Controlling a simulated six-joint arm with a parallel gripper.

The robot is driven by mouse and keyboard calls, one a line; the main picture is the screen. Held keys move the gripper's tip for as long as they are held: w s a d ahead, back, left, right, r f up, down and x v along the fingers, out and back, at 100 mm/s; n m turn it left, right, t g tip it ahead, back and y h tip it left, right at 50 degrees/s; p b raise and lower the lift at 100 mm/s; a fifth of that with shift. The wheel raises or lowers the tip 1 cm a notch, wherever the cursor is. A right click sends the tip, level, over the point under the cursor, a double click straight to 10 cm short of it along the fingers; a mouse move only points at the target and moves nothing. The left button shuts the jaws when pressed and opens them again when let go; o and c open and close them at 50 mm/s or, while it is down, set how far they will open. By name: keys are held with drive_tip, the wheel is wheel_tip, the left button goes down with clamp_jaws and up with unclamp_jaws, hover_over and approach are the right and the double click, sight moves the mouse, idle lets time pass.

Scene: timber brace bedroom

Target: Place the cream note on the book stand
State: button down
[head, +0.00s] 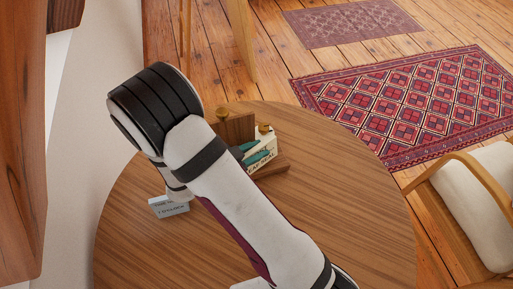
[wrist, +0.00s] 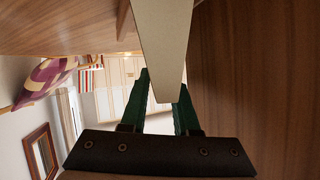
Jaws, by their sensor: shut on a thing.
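The cream note (head: 263,164), with dark lettering on its face, is upright at the wooden book stand (head: 236,127). My gripper (head: 256,155) has green fingers and is shut on the note. In the wrist view the note (wrist: 160,35) runs as a pale panel between the two fingers (wrist: 164,84). The stand has a brown upright back, brass knobs and a low base (head: 274,168). The note is in front of the back and over the base. I cannot tell whether it touches the base.
A small pale card (head: 170,208) with lettering stands at the left on the round wooden table (head: 350,200). The table's right side is clear. A cushioned chair (head: 480,185) is beyond its right edge, and patterned rugs (head: 400,105) lie on the floor.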

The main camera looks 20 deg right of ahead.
drive_tip(key=shift+f, duration=0.15)
drive_tip(key=c, duration=0.9)
unclamp_jaws()
drive_tip(key=shift+a+r, duration=0.1)
drive_tip(key=shift+r, duration=0.25)
drive_tip(key=v, duration=1.1)
drive_tip(key=shift+s+a+r, duration=0.2)
drive_tip(key=shift+s+a, duration=0.05)
drive_tip(key=shift+a, duration=0.05)
